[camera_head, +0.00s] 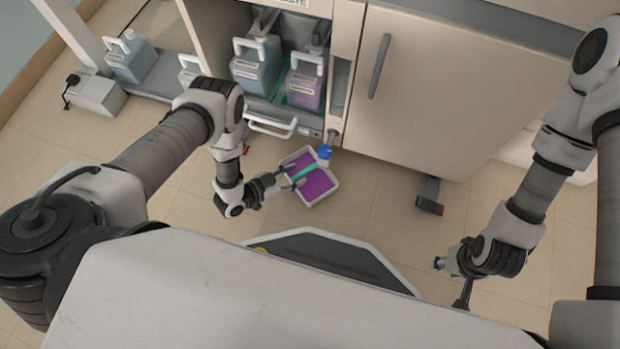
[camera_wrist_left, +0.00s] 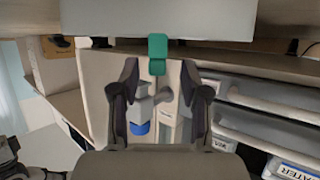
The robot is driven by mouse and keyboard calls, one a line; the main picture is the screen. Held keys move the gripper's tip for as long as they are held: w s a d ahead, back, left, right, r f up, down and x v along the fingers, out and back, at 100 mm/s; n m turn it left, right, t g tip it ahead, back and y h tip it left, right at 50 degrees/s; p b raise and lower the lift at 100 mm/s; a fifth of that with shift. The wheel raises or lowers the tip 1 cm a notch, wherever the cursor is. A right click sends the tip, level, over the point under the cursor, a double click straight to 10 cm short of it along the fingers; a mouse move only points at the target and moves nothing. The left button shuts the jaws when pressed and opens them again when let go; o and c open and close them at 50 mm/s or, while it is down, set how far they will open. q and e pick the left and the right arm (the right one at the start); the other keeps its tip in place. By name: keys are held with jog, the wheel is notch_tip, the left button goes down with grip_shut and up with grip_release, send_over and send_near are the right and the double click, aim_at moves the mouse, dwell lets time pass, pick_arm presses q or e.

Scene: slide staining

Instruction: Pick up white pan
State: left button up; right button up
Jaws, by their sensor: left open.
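The white pan (camera_head: 326,197) sits on the floor below the open cabinet bay, with purple liquid inside and a green strip across its middle. My left gripper (camera_head: 294,176) is at the pan's left side, its two fingers apart and reaching to the rim. I cannot tell whether they touch it. In the left wrist view, the open left gripper (camera_wrist_left: 160,85) has a pale wall, apparently the pan (camera_wrist_left: 160,18), ahead of it, with a green tab (camera_wrist_left: 157,48) between the fingertips. My right gripper (camera_head: 450,284) is spread open and empty, low at the right.
A blue-ended spout (camera_head: 325,152) hangs over the pan's far edge. Jugs (camera_head: 257,65) stand in the bay behind. A closed cabinet door (camera_head: 450,85) is to the right, above a cabinet foot (camera_head: 429,207). A grey box (camera_head: 96,93) stands at left. Floor right of the pan is clear.

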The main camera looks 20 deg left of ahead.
aim_at(302, 172)
pick_arm(q)
jog(key=b+x, duration=0.3)
jog(key=x, duration=0.2)
jog(key=shift+d, duration=0.25)
jog(key=shift+r, duration=0.1)
grip_shut()
jog(key=shift+r, duration=0.1)
